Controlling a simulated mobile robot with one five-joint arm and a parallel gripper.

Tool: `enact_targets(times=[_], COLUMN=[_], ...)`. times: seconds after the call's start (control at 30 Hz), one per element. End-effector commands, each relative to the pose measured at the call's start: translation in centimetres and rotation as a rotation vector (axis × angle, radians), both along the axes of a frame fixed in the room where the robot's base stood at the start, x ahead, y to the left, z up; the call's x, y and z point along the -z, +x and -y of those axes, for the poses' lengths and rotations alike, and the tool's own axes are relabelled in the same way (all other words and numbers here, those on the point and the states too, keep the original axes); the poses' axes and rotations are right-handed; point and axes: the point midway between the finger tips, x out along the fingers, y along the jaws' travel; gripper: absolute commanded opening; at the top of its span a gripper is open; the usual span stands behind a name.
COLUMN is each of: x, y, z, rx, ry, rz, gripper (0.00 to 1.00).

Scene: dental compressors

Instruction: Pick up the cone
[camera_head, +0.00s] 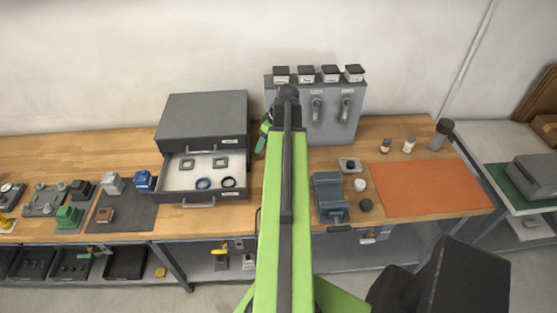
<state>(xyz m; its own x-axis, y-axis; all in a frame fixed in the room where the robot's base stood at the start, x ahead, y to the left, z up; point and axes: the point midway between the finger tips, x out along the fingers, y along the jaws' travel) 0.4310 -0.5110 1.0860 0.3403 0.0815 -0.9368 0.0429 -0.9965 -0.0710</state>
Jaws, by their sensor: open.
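I cannot pick out a cone for certain in this view. A small dark rounded piece (365,206) lies on the bench right of the grey vise (329,197), but its exact shape is too small to tell. A white round piece (360,185) sits just behind it. A small dark knob-like piece rests on a light square plate (350,165). My green arm rises through the middle of the picture and hides part of the bench. I cannot make out my gripper or its fingertips.
A grey drawer cabinet (202,115) stands left of my arm, its lower drawer (190,196) open with rings inside. A grey panel (347,128) stands behind the vise. The orange mat (430,187) is bare, with small bottles (409,145) behind it. Blocks crowd the left bench.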

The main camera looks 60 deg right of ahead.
Motion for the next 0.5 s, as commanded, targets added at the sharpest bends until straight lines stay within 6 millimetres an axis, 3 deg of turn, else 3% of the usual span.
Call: enact_targets(times=[0.03,0.1,0.2,0.3,0.5], x=[-0.6,-0.9,-1.2,-1.2,-0.2], y=[-2.7,-5.5,-8.1,-9.0,-8.7], z=[2.9,5.4,7.4,8.0,8.0], rx=[0.014,0.015,0.015,0.012,0.012], ry=[-0.016,-0.037,-0.058,-0.067,-0.068], rz=[0.022,0.047,0.068,0.074,0.074], gripper=[0.59,0.59,0.59,0.59,0.59])
